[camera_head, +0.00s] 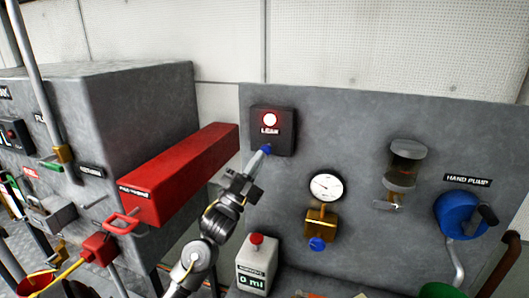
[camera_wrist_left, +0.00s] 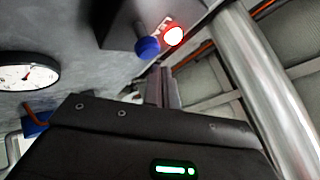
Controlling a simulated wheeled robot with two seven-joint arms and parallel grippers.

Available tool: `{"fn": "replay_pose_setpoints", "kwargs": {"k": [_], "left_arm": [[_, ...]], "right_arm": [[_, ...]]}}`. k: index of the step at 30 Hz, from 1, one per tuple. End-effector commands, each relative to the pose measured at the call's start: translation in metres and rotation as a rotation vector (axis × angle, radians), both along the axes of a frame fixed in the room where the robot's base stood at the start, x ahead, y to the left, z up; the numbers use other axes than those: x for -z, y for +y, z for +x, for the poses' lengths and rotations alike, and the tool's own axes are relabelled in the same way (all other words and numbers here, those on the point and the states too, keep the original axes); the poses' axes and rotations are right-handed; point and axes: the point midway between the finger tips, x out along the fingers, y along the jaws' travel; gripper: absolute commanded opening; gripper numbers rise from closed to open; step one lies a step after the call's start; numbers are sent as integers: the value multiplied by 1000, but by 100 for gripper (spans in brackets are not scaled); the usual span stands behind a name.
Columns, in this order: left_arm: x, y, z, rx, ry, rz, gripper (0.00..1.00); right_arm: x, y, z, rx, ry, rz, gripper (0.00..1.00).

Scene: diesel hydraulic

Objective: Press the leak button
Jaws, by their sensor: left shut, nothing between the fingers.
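The leak unit is a dark box (camera_head: 286,139) on the grey panel, with a lit red lamp (camera_head: 269,119) and the label "LEAK". A blue button (camera_head: 267,148) shows at its lower edge. In the left wrist view, the blue button (camera_wrist_left: 147,47) sticks out from the box beside the glowing red lamp (camera_wrist_left: 173,36). My left gripper (camera_head: 258,158) is shut and empty, its tips just below the blue button. Whether they touch it I cannot tell. In the left wrist view, its dark fingers (camera_wrist_left: 163,88) point toward the button. My right gripper is not in view.
A long red box (camera_head: 180,175) sticks out left of my arm. A round gauge (camera_head: 326,187) with a brass valve (camera_head: 320,222) sits to the right, beside a glass bowl (camera_head: 404,165) and a blue hand pump (camera_head: 460,215). A white container (camera_head: 257,265) stands below.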

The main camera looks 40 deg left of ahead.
Motion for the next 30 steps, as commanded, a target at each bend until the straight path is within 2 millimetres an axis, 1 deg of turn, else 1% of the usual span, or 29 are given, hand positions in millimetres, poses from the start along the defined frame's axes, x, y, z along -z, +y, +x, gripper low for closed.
{"fn": "replay_pose_setpoints", "kwargs": {"k": [8, 17, 30], "left_arm": [[0, 0, 1, 0, 0, 0, 0], [0, 3, 8, 0, 0, 0, 0], [0, 3, 9, 0, 0, 0, 0]], "right_arm": [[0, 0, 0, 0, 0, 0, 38], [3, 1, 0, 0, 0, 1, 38], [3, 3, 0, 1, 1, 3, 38]]}}
